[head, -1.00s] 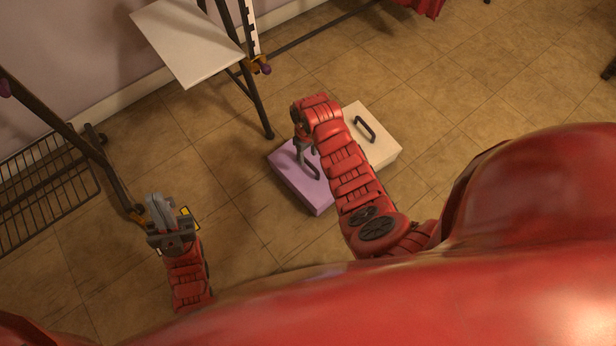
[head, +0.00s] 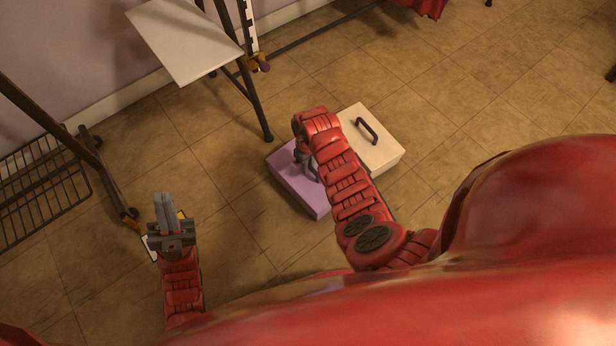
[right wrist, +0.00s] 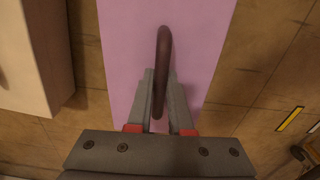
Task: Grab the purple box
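The purple box (head: 303,188) lies on the floor in the head view, beside a cream box. My right arm and gripper cover part of it. The right wrist view looks down on its purple top (right wrist: 205,40) and dark handle (right wrist: 163,50). My right gripper (right wrist: 161,75) is at the handle, with one finger on each side of it. A small gap seems to show at the right finger, so it looks open around the handle. In the head view the right gripper (head: 305,165) is partly hidden by my wrist. My left gripper (head: 165,203) is empty, fingers together, away from the box.
The cream box (head: 372,138) with a dark handle sits right against or close to the purple box. A white board (head: 185,40) on a dark frame stands behind. A wire rack (head: 40,190) is at the left. The floor at the right is clear.

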